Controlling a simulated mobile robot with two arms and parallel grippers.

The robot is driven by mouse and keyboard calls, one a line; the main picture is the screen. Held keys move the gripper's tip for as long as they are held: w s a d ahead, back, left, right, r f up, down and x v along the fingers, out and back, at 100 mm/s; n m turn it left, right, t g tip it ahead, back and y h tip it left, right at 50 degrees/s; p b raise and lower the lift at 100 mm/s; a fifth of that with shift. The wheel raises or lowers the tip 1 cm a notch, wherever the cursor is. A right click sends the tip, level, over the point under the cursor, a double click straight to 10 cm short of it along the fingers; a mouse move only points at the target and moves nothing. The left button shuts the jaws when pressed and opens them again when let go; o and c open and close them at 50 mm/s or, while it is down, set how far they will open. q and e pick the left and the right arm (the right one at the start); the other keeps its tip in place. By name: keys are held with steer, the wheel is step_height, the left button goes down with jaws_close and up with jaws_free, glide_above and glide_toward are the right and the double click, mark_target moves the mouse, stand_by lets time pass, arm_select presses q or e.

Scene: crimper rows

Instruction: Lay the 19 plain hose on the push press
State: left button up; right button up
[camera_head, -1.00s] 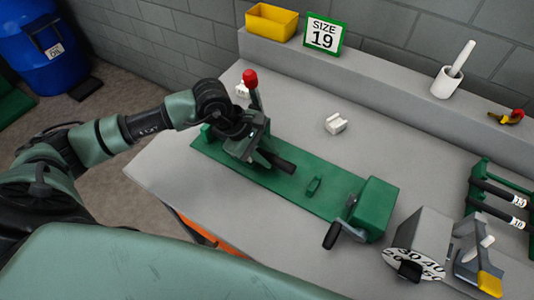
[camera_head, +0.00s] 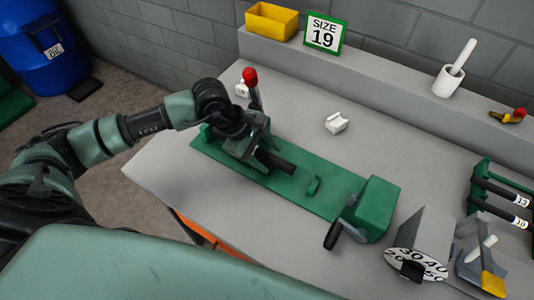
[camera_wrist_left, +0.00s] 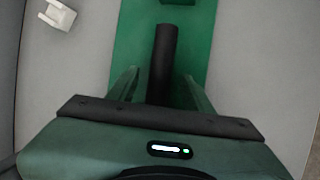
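The push press is a long green base (camera_head: 335,197) on the grey bench, with a green block (camera_head: 372,208) and black crank at its right end and a red-knobbed lever (camera_head: 250,77) at its left. A plain black hose (camera_head: 277,162) lies along the base's left part, its near end pointing to the block; its other end is hidden under my gripper. My left gripper (camera_head: 262,153) is low over it. In the left wrist view the hose (camera_wrist_left: 162,60) runs between the two fingers (camera_wrist_left: 162,90), with a gap on each side. My right gripper is out of view.
A white grooved block (camera_head: 336,123) sits behind the press. A dial machine (camera_head: 425,240) and a green rack with black hoses (camera_head: 497,205) stand to the right. A SIZE 19 sign (camera_head: 323,34), yellow bin (camera_head: 270,22) and white cup (camera_head: 447,82) stand on the back ledge.

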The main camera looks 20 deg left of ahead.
arm_select(q)
steer(key=b+v, duration=0.1)
steer(key=v, duration=0.6)
steer(key=shift+a+r, duration=0.2)
steer(key=shift+r, duration=0.15)
steer(key=shift+s+r, duration=0.1)
